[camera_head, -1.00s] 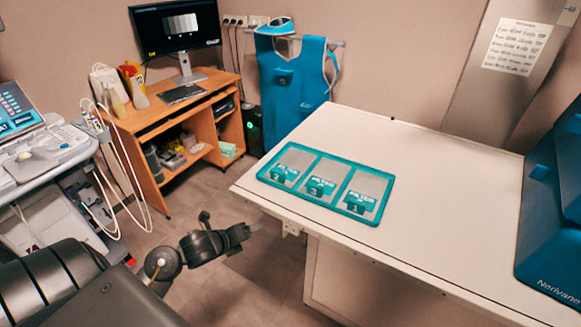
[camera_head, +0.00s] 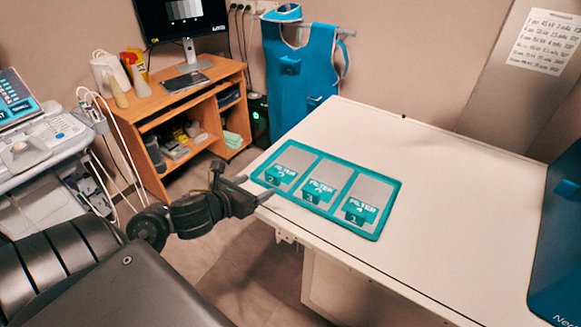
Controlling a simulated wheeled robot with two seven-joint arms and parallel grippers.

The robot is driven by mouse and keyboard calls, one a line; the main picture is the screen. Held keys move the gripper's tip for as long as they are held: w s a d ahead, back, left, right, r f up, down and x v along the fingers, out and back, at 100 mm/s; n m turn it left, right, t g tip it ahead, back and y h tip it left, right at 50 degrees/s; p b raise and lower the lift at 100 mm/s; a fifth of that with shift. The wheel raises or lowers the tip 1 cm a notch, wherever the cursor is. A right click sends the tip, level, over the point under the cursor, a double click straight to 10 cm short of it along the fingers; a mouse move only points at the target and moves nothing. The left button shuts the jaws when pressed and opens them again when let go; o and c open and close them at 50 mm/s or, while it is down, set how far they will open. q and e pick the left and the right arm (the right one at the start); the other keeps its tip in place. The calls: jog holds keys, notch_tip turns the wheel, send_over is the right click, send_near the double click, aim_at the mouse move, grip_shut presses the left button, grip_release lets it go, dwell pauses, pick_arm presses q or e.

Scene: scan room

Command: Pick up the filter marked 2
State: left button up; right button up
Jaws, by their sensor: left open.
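The filter marked 2 (camera_head: 297,160) is a grey plate with a teal label and tab, lying in the leftmost slot of a teal tray (camera_head: 318,207) on the white table. The filter marked 3 (camera_head: 327,176) lies in the middle slot and the filter marked 1 (camera_head: 367,193) in the right one. My left gripper (camera_head: 257,187) is open and empty at the table's left edge, just left of the filter marked 2 and apart from it. My right gripper is not in view.
The white table (camera_head: 450,200) is clear to the right of the tray up to a blue object (camera_head: 560,245). A wooden desk (camera_head: 150,112) with a monitor stands at the back left. An ultrasound-like console (camera_head: 40,145) stands at the left.

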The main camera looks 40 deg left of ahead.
aim_at(271, 177)
pick_arm(q)
jog(key=b, duration=0.1)
jog(key=w+a+f+b, duration=0.1)
jog(key=b, duration=0.1)
jog(key=shift+w+f, duration=0.2)
jog(key=shift+f, duration=0.05)
jog(key=x, duration=0.2)
jog(key=shift+w+r, duration=0.1)
jog(key=shift+w, duration=0.35)
jog(key=shift+d, duration=0.1)
jog(key=x, duration=0.4)
jog(key=shift+w, duration=0.6)
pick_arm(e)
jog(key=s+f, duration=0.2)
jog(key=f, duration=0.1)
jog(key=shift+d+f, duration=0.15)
pick_arm(q)
jog(key=c, duration=0.7)
jog(key=shift+c, duration=2.1)
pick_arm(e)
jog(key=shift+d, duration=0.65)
